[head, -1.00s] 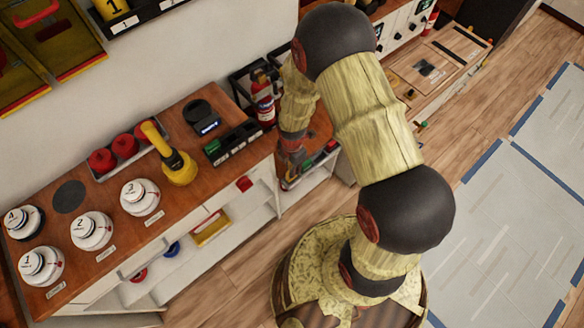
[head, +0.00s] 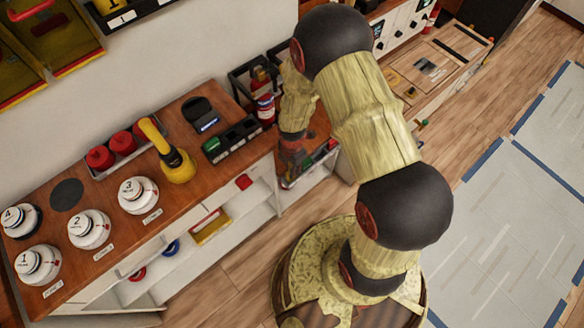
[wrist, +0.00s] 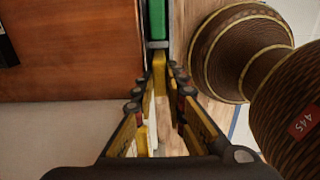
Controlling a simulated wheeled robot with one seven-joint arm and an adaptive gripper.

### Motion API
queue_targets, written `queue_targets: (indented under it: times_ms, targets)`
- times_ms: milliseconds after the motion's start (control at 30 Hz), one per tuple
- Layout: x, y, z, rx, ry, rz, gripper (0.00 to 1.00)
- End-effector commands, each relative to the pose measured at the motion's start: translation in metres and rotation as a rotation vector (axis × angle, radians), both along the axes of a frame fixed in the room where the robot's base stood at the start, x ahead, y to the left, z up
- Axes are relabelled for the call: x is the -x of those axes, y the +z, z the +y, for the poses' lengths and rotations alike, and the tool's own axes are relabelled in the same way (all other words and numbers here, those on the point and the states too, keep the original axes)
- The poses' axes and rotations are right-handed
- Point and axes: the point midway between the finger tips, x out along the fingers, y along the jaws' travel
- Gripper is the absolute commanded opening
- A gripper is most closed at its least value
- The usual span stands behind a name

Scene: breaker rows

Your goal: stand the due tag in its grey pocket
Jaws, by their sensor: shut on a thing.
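My gripper (wrist: 160,72) points away from the wrist camera, its fingers closed together on a narrow yellow piece. A green tag-like piece (wrist: 156,18) with a grey end shows just beyond the fingertips, in line with them; it appears to be the held tag. In the head view my gripper (head: 288,178) hangs at the right end of the wooden counter, beside small green and red pieces (head: 320,154). A dark row of pockets (head: 240,142) with white labels stands on the counter, a green piece in its left end. I cannot tell which pocket is the grey one.
White numbered jars (head: 88,230) stand on the counter's left. A red fire extinguisher (head: 265,108) stands near my arm. Open floor (head: 520,190) lies right.

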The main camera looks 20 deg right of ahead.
Motion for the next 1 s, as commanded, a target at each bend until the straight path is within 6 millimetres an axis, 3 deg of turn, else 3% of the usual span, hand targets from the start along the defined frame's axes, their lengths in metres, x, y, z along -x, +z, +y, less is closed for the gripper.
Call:
queue_targets:
  times_ms: [467,500,867,1000]
  targets:
    - [0.0003,-0.0117,0.0000,0.000,0.000,0.001,0.00]
    - [0.0003,-0.0115,0.0000,0.000,0.000,0.001,0.14]
    - [0.0001,-0.0108,0.0000,0.000,0.000,0.000,0.34]
    - [0.0001,-0.0108,0.0000,0.000,0.000,0.000,0.34]
